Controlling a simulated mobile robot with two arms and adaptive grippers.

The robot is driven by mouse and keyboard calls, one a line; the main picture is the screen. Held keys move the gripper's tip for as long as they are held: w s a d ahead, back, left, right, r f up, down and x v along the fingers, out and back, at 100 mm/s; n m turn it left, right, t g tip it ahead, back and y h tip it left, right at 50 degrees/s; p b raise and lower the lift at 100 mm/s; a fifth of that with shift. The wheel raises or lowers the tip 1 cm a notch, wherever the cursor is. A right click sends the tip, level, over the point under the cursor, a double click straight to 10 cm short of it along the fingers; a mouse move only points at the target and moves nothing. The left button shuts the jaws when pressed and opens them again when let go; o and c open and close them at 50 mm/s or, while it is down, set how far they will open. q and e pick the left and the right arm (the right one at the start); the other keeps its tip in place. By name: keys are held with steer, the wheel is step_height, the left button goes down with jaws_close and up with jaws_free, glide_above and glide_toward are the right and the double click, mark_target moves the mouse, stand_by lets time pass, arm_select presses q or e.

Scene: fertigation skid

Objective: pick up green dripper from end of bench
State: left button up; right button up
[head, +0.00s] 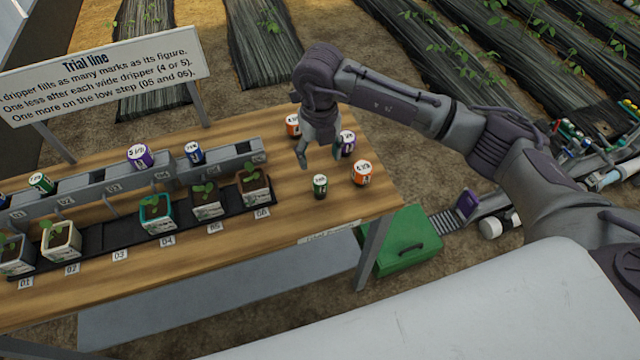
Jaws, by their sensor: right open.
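The green dripper (320,186), a small dark green cylinder with a white top, stands upright near the right end of the wooden bench (290,215). My right gripper (318,158) points down above and slightly behind it, its fingers apart and empty. The gripper does not appear to touch the dripper. A second green dripper (42,183) sits in the grey rail at the left. My left gripper is not in view.
An orange dripper (361,173) stands right of the green one. A purple dripper (347,143) and another orange one (293,125) stand behind, close to my gripper. Potted seedlings (254,185) line the black tray at left. The bench front right is clear.

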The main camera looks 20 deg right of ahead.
mark_target(320, 180)
step_height(320, 180, down, 4)
steer(key=shift+f+p, duration=0.1)
steer(key=shift+p, duration=0.2)
step_height(320, 180, down, 4)
steer(key=shift+s+f+p, duration=0.1)
steer(key=shift+s+p, duration=0.05)
steer(key=shift+p, duration=0.75)
steer(key=shift+f, duration=0.5)
steer(key=shift+c, duration=0.2)
steer(key=c, duration=1)
